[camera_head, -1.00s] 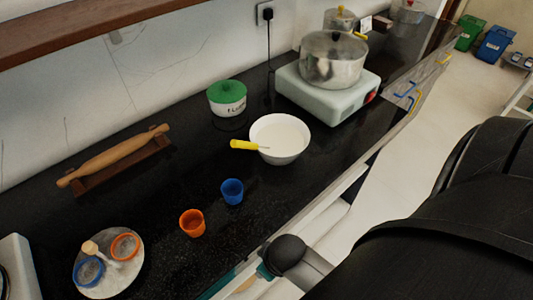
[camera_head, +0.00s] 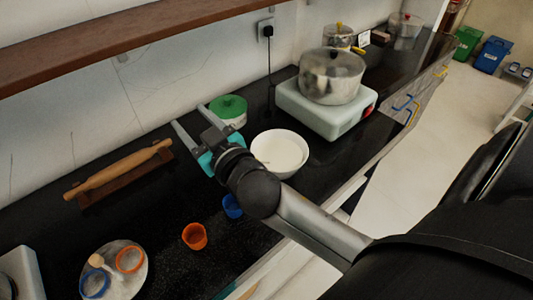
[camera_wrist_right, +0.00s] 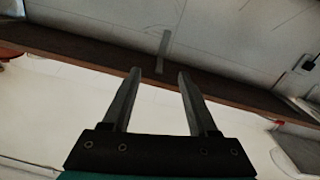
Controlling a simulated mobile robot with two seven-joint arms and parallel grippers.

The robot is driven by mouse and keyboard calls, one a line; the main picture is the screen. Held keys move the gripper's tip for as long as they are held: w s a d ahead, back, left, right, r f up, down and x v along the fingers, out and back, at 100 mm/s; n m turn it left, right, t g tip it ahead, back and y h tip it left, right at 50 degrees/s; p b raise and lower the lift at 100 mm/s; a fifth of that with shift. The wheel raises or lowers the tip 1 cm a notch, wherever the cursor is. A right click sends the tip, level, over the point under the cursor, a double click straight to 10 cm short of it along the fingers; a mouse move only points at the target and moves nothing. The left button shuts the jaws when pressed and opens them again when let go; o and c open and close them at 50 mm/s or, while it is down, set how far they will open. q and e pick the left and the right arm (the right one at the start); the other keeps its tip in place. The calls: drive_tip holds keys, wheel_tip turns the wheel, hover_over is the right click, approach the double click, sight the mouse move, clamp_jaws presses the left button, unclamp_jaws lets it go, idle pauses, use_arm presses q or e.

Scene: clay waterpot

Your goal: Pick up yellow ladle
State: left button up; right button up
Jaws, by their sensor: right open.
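The white bowl (camera_head: 280,152) stands on the black counter. The yellow ladle's handle, seen earlier at the bowl's left rim, is now hidden behind my right arm. My right gripper (camera_head: 188,114) is open and empty, reaching over the counter to the left of the bowl, its fingers pointing toward the wall. In the right wrist view its two fingers (camera_wrist_right: 159,72) stand apart with nothing between them. The ladle is not seen in that view. My left gripper is not in view.
A green-lidded pot (camera_head: 229,110) is close beside the right gripper. A rolling pin (camera_head: 118,170) lies left, an orange cup (camera_head: 194,236) in front, and a blue cup (camera_head: 232,206) partly behind my arm. A steel pot (camera_head: 332,76) sits on a stove. A brown shelf (camera_head: 120,37) runs above.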

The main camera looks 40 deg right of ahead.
drive_tip(key=s+a+r+n+g+y, duration=0.1)
drive_tip(key=a+r+n+g+y, duration=0.2)
drive_tip(key=a+r+n+y, duration=0.35)
drive_tip(key=a+r+n+g+y, duration=0.2)
drive_tip(key=a+r+n+y, duration=0.1)
drive_tip(key=a+n+y, duration=0.55)
drive_tip(key=s+d+f+n+g+h, duration=0.25)
drive_tip(key=f+n+g, duration=0.35)
drive_tip(key=f+g, duration=0.35)
drive_tip(key=w+d+f+m+g+h, duration=0.1)
drive_tip(key=d+f+m+h, duration=0.2)
drive_tip(key=d+h, duration=0.7)
drive_tip(key=w+d+f+m+g+h, duration=0.1)
drive_tip(key=d+f+m+h, duration=0.15)
drive_tip(key=d, duration=1.25)
drive_tip(key=shift+m+h, duration=0.3)
drive_tip(key=shift+m, duration=0.05)
drive_tip(key=f, duration=0.9)
drive_tip(key=shift+w+b, duration=0.3)
drive_tip(key=shift+b, duration=0.1)
drive_tip(key=f, duration=0.4)
drive_tip(key=shift+s+a+f, duration=0.15)
drive_tip(key=shift+a, duration=0.1)
drive_tip(key=shift+f+b, duration=0.3)
drive_tip(key=shift+f, duration=0.2)
clamp_jaws()
